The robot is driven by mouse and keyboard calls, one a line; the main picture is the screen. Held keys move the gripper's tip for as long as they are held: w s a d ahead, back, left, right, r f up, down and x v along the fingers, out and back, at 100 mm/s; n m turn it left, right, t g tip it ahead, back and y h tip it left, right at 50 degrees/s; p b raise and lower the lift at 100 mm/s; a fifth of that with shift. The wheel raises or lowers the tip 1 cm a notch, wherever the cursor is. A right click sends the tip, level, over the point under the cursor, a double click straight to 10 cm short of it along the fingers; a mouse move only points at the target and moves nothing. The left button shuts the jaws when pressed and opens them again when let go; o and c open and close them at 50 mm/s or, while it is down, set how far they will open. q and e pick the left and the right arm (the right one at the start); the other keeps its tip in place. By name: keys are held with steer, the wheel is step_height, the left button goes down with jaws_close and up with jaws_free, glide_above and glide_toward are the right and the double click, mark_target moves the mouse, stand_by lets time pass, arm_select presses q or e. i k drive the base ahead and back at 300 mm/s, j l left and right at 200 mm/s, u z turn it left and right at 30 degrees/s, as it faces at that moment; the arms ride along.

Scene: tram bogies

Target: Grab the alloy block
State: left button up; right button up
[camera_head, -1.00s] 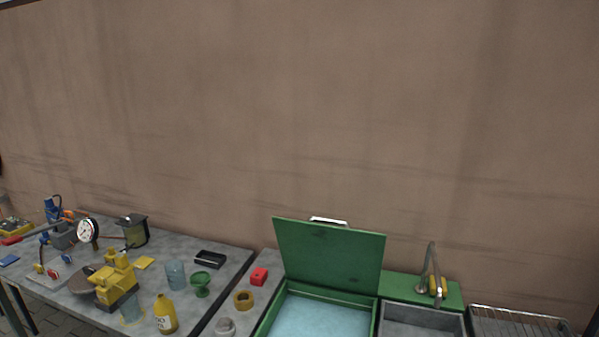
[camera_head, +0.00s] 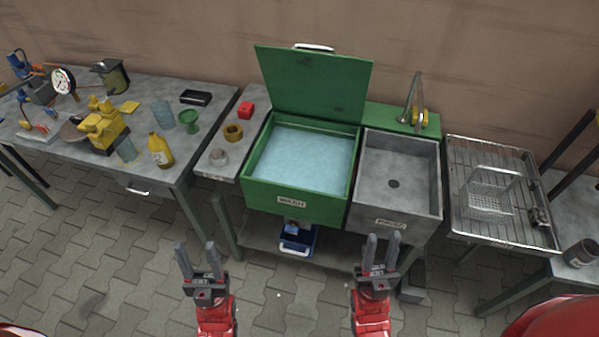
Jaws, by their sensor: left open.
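I cannot tell for sure which thing is the alloy block. Small parts stand on the narrow grey side table left of the wash tank: a red block (camera_head: 246,110), a brass-coloured ring or nut (camera_head: 233,132) and a pale grey rounded piece (camera_head: 219,157). A small dark metallic piece (camera_head: 540,217) lies at the right of the wire rack. My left gripper (camera_head: 196,246) is open and empty above the paved floor, in front of the tables. My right gripper (camera_head: 383,240) is open and empty, in front of the grey sink.
The green wash tank (camera_head: 293,201) has its lid up and holds blue liquid. The grey sink (camera_head: 436,180) is empty. A wire rack (camera_head: 470,229) with a basket stands right. The left workbench (camera_head: 155,92) is cluttered. A blue bin (camera_head: 298,240) sits below the tank.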

mark_target(539, 220)
steer(key=z, duration=1.85)
steer(key=u, duration=0.3)
steer(key=i+l+u, duration=0.1)
steer(key=u, duration=0.25)
steer(key=i+l+u, duration=0.1)
steer(key=l+u, duration=0.45)
steer(key=u, duration=0.15)
steer(key=i+l, duration=0.05)
